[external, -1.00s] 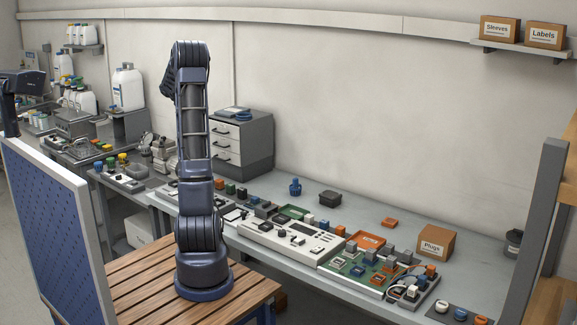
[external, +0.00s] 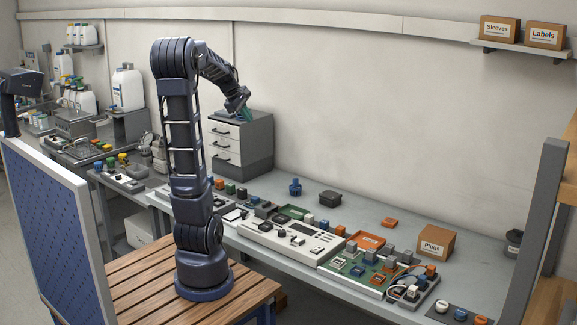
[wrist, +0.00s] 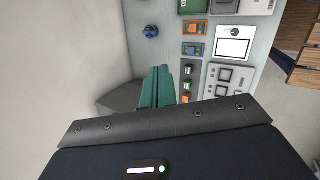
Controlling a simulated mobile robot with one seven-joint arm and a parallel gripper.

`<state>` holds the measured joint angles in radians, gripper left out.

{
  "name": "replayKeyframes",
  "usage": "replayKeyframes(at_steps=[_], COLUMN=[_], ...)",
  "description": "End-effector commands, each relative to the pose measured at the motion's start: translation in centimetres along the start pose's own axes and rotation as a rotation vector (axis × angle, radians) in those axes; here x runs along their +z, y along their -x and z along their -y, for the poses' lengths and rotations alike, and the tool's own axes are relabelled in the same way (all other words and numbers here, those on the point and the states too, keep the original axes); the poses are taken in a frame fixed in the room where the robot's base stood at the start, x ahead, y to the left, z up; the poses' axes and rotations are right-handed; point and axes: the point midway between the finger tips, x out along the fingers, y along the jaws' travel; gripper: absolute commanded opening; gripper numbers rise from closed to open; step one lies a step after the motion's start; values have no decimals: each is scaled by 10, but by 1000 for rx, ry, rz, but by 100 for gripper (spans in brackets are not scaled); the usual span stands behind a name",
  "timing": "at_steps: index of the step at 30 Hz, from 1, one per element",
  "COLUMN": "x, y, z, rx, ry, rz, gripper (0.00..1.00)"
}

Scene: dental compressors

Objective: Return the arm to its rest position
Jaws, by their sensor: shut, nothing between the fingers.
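My arm stands on the wooden slatted table, its column upright and its forearm reaching to the right and down in the external view. My gripper (external: 247,113) is in the air in front of the top of the grey drawer cabinet. Its green fingers also show in the wrist view (wrist: 157,86), side by side and closed together. Nothing is held between them. The wrist view looks down past the fingers on part of the workbench.
The drawer cabinet (external: 240,142) stands close behind my gripper. The long grey bench (external: 350,213) carries panels, blocks and a "Plugs" box (external: 435,242). A blue knob-like part (external: 295,186) stands on it. A blue pegboard panel (external: 50,235) is left of my base.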

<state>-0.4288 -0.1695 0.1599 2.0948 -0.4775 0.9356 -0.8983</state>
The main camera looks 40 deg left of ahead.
Motion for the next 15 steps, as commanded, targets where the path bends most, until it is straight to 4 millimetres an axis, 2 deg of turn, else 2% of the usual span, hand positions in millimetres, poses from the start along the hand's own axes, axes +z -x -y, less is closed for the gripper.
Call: replayKeyframes(at_steps=[1, 6, 15], x=[21, 75, 143], y=[3, 9, 17], z=[12, 54, 138], rx=[-10, -51, -114], ry=[-94, -413, -980], rz=[1, -2, -16], gripper=[0, 0, 0])
